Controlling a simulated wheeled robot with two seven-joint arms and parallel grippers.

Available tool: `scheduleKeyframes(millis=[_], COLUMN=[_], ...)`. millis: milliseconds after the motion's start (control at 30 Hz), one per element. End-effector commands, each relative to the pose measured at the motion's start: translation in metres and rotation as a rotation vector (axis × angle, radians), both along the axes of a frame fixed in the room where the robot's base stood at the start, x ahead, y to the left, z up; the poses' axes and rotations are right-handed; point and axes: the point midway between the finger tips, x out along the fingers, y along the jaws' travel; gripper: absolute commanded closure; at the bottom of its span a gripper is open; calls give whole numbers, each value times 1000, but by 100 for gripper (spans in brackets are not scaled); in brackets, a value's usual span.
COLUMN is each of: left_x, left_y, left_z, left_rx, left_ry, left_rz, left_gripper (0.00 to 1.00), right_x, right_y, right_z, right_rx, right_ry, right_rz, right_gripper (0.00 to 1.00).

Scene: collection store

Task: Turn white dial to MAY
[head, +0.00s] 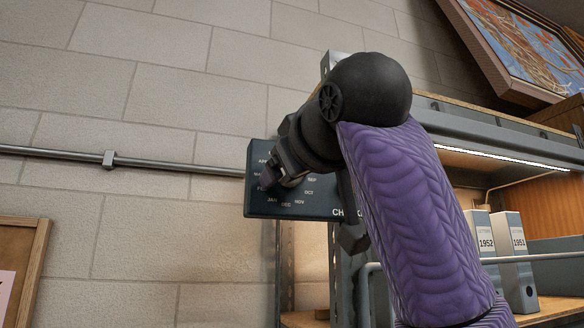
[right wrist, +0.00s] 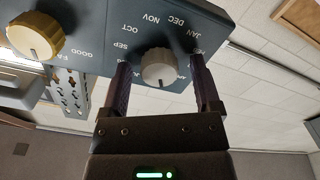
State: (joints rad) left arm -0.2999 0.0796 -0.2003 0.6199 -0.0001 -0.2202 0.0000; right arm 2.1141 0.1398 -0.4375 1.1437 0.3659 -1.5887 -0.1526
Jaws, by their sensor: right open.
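The white dial (right wrist: 158,68) sits on a dark panel (right wrist: 105,28) printed with month names around it. OCT, NOV, DEC and JAN are readable upside down; MAY is not readable. I cannot tell which month the dial's pointer marks. My right gripper (right wrist: 161,76) is open, with one finger on each side of the dial; a gap shows on both sides. In the head view my right gripper (head: 270,180) is at the panel (head: 259,207) and hides the dial. My left gripper is not in view.
A gold dial (right wrist: 35,35) sits on the same panel, beside the white one. A metal rail (head: 60,154) runs along the block wall left of the panel. Shelving with box files (head: 513,250) stands at the right, below a framed picture (head: 535,45).

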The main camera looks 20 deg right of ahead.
Motion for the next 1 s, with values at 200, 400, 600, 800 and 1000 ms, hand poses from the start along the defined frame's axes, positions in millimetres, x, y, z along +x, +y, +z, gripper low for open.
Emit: scheduleKeyframes(millis=[200,400,600,800,1000], left_x=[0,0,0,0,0], left_y=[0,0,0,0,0], left_z=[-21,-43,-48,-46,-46], left_rx=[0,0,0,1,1], left_ry=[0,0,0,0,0], left_rz=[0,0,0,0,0], left_gripper=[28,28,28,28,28], right_x=[-28,-78,-99,-99,-98], right_y=[-1,-2,-3,-3,-3], right_z=[-5,-5,-1,0,-1], right_rx=[0,0,0,0,0], right_ry=[-5,-4,0,0,1], right_rz=[1,1,1,1,0], right_gripper=[20,20,20,20,20])
